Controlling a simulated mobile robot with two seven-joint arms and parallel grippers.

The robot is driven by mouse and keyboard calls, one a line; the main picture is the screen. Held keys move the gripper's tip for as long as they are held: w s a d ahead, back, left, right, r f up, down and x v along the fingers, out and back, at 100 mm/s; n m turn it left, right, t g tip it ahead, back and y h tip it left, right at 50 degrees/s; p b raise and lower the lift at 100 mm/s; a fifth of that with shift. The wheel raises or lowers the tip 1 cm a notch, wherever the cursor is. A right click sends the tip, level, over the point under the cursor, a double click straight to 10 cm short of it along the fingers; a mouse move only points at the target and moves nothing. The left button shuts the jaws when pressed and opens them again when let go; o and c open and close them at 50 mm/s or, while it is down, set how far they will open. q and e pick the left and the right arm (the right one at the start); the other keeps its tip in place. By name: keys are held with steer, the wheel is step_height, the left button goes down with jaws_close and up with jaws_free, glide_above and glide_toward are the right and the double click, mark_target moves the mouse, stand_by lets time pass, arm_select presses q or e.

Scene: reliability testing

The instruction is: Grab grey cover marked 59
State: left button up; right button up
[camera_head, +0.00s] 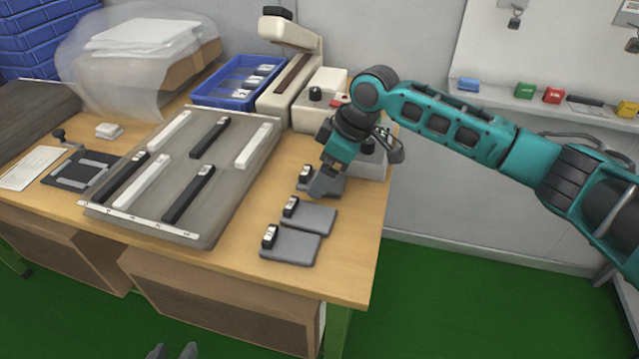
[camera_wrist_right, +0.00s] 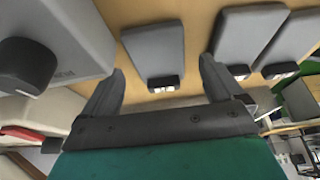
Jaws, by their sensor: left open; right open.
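Three grey covers with small black-and-white tagged ends lie in a row at the right of the table: a near one (camera_head: 292,247), a middle one (camera_head: 316,219) and a far one (camera_head: 333,186), partly hidden by my right gripper (camera_head: 324,182). The tag numbers are too small to read, so I cannot tell which is 59. In the right wrist view my open right gripper (camera_wrist_right: 160,85) has the far cover (camera_wrist_right: 153,48) ahead between its fingers, with nothing held. Two other covers (camera_wrist_right: 247,35) lie to its right.
A grey board (camera_head: 226,183) with black and white bars lies left of the covers. A blue crate (camera_head: 213,98) and a beige machine (camera_head: 290,83) stand behind. A white device stands close behind the right gripper. Bare wood (camera_head: 345,255) lies right of the covers.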

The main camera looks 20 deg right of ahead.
steer(key=shift+w+a+f, duration=0.1)
steer(key=shift+a+f, duration=0.1)
steer(key=shift+f, duration=0.35)
steer(key=shift+c, duration=0.3)
steer(key=c, duration=1.1)
